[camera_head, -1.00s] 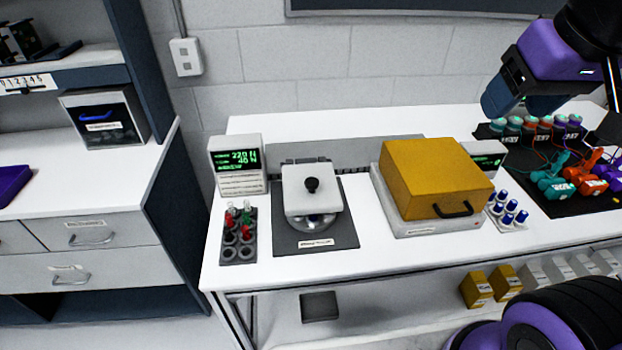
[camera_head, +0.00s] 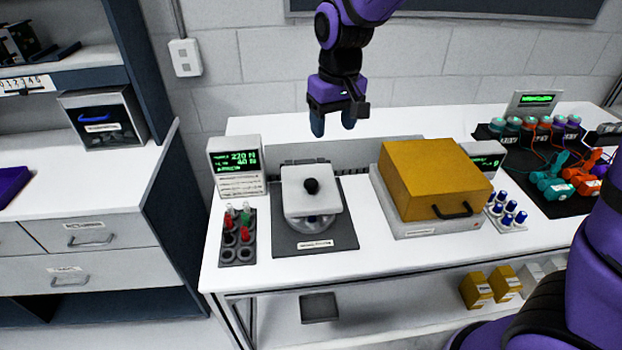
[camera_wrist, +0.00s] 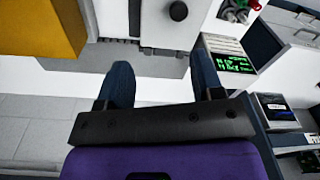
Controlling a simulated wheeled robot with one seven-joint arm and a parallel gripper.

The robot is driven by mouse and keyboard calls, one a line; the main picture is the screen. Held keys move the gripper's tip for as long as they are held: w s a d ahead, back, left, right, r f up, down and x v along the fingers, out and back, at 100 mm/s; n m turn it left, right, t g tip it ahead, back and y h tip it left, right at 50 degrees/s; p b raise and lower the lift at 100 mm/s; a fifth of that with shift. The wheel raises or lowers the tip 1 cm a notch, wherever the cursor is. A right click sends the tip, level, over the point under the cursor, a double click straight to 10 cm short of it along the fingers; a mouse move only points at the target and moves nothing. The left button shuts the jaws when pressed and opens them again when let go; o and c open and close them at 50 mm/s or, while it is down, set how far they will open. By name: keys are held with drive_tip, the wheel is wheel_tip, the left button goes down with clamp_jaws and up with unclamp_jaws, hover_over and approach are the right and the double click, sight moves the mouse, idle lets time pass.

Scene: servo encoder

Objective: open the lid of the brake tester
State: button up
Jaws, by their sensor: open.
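Two lidded devices stand on the white bench; I cannot read which is labelled the brake tester. One has a white square lid (camera_head: 299,202) with a black knob (camera_head: 311,186), lying shut over a round base on a dark mat. The other is a yellow box-shaped cover (camera_head: 432,175) with a black front handle (camera_head: 454,210), down on a white base. My gripper (camera_head: 333,120) is open and empty, fingers down, above and behind the white lid. In the wrist view, the knob (camera_wrist: 178,11) shows beyond the open fingers (camera_wrist: 163,82), and the yellow cover (camera_wrist: 38,25) is at upper left.
A display box (camera_head: 236,166) and a dark rack (camera_head: 238,238) with red and green pieces stand left of the white lid. Blue-capped pieces (camera_head: 508,214) stand right of the yellow cover. Wired clamps (camera_head: 553,185) lie farther right. The bench front is clear.

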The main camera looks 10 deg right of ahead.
approach(311, 181)
drive_tip(key=shift+n+g+h, duration=0.3)
drive_tip(key=f, duration=0.9)
drive_tip(key=shift+w+a+f, duration=0.15)
drive_tip(key=shift+a, duration=0.1)
clamp_jaws()
